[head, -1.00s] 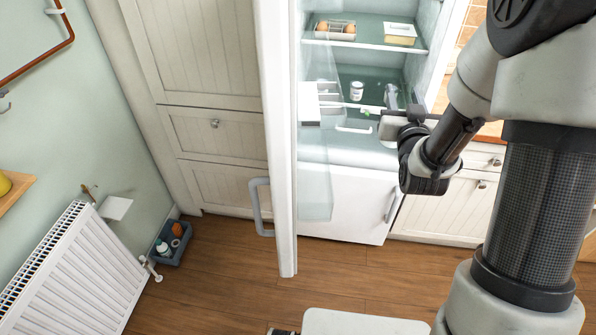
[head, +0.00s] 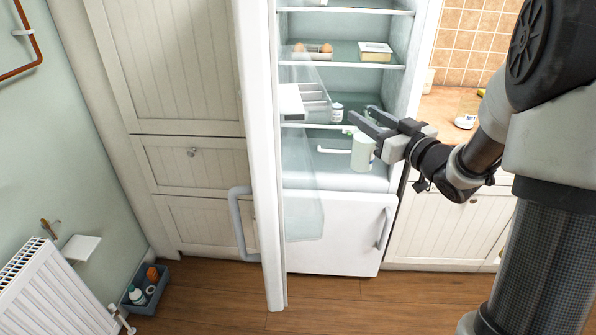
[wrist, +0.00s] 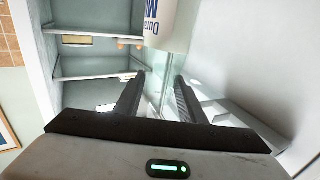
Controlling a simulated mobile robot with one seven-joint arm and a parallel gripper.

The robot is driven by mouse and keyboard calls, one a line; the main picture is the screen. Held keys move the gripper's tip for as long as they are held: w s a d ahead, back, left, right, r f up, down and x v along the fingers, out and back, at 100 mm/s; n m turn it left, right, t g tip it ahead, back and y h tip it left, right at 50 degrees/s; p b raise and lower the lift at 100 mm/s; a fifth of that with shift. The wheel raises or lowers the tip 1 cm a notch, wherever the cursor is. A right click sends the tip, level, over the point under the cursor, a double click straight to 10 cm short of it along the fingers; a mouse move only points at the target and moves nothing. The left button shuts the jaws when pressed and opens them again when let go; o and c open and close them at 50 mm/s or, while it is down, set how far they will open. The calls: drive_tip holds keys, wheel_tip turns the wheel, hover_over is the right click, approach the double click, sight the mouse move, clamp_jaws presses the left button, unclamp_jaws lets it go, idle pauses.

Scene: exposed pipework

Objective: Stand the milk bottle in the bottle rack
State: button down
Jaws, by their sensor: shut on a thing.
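My gripper (head: 366,124) is shut on the milk bottle (head: 363,152), a pale, whitish bottle that hangs below the fingers in front of the open fridge. In the wrist view the bottle (wrist: 168,22) shows at the top with upside-down dark lettering, and the two fingers (wrist: 158,80) point toward the fridge. Its top is partly hidden by the fingers. A grey divided rack (head: 313,94), which looks like the bottle rack, stands at the left of a fridge shelf, to the left of my gripper and apart from the bottle.
A small white jar (head: 337,112) stands beside the rack. The shelf above holds eggs (head: 313,48) and a pale box (head: 375,51). The open fridge door (head: 267,170) stands edge-on at the left, with clear panels inside. A worktop (head: 452,112) lies to the right.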

drive_tip(key=s+a, duration=0.2)
drive_tip(key=a, duration=1.4)
wheel_tip(320, 180, down, 11)
drive_tip(key=b, duration=0.2)
drive_tip(key=shift+s+f, duration=0.15)
drive_tip(key=shift+f, duration=0.25)
drive_tip(key=c, duration=1.4)
unclamp_jaws()
drive_tip(key=shift+c, duration=0.2)
